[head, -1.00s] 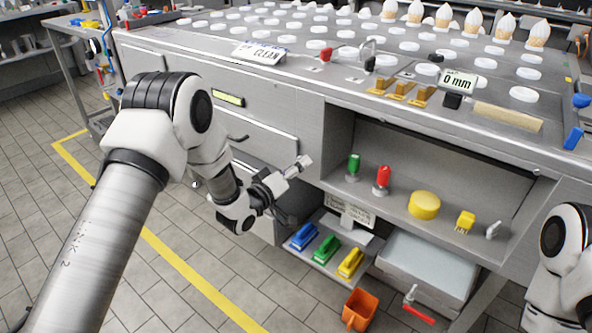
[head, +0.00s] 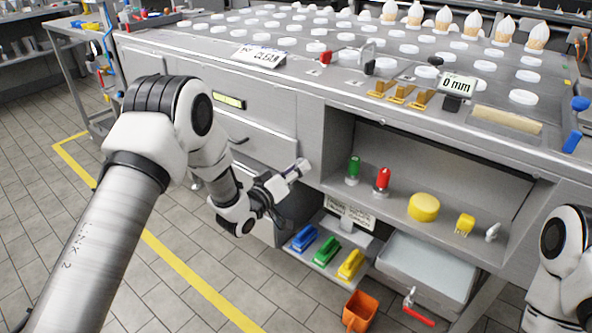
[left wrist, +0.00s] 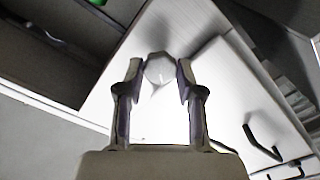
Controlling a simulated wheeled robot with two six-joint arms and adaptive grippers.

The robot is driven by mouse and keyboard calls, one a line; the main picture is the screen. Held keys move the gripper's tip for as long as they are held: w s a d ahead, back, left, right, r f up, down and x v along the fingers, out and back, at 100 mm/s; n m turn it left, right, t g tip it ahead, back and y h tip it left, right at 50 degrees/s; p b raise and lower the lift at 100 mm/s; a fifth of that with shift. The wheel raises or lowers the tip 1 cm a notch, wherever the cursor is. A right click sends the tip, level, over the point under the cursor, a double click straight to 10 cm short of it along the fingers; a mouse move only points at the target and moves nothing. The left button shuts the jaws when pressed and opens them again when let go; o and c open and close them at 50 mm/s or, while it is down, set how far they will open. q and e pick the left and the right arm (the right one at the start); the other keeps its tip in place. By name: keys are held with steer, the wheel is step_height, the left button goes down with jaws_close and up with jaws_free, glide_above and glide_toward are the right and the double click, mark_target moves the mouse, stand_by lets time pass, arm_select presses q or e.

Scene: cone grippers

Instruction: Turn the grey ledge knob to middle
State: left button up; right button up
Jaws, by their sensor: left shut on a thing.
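My right gripper is not in view; only part of my right arm shows at the right edge.
Green (head: 353,170), red (head: 382,180) and yellow (head: 424,207) items stand on the open shelf right of my left gripper. An orange bin (head: 360,311) stands below. Drawers (head: 255,125) are left of the shelf.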

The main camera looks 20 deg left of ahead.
arm_select(q)
steer(key=shift+m+p, duration=0.35)
steer(key=shift+m, duration=4.55)
steer(key=shift+f, duration=0.1)
steer(key=o, duration=1.2)
steer(key=shift+c, duration=0.2)
steer(key=shift+s+a, duration=0.1)
steer(key=v, duration=1.1)
steer(key=shift+s, duration=0.4)
steer(key=shift+a, duration=0.15)
